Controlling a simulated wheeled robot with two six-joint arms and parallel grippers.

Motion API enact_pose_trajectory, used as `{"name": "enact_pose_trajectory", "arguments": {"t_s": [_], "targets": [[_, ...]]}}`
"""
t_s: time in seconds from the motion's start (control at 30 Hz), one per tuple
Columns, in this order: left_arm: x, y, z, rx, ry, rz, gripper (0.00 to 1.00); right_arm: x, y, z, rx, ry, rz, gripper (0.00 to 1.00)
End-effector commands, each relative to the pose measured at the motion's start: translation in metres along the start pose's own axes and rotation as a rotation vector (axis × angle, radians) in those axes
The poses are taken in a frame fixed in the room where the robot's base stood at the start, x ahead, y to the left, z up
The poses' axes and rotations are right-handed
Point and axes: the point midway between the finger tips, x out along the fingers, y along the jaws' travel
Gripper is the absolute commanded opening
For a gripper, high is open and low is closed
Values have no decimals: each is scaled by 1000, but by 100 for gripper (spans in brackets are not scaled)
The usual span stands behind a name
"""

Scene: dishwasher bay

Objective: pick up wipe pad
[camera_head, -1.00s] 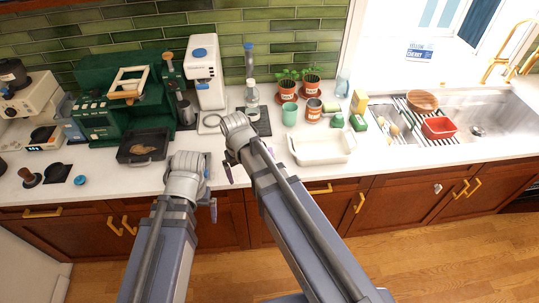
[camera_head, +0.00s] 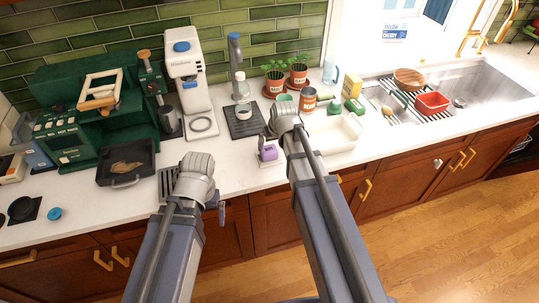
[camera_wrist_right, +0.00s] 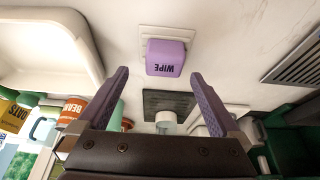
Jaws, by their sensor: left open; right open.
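The wipe pad (camera_head: 268,153) is a small purple block on a pale square base on the counter, between my two arms. In the right wrist view the wipe pad (camera_wrist_right: 166,57) shows its "WIPE" label, upside down, beyond and between the fingertips. My right gripper (camera_wrist_right: 160,80) is open and empty, apart from the pad. In the head view my right gripper (camera_head: 266,140) is partly hidden by its own wrist, just above and beside the pad. My left gripper (camera_head: 221,206) is left of the pad near the counter's front edge, its fingers mostly hidden.
A white tray (camera_head: 345,133) stands just right of the right wrist. A dark mat (camera_head: 245,128) with a bottle lies behind the pad. A dark pan (camera_head: 124,176) and a slotted grate (camera_head: 167,183) are at left. The counter left of the pad is clear.

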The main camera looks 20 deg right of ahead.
Motion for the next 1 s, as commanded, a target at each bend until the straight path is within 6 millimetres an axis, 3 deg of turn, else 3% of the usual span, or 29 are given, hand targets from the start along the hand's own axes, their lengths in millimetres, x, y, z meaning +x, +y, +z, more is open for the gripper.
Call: {"name": "enact_pose_trajectory", "arguments": {"t_s": [0.1, 0.43, 0.8, 1.0], "targets": [[15, 1, -1, -1, 0, 0, 100, 16, 0, 1, -1, -1, 0, 100], [22, 2, -2, -1, 0, 0, 100, 24, -2, 0, -1, -1, 0, 100], [61, 6, -4, -2, 0, 0, 100, 68, -6, -2, 0, -1, 0, 100], [60, 6, -4, -1, 0, 0, 100, 67, -6, -3, 0, -1, 0, 100]]}}
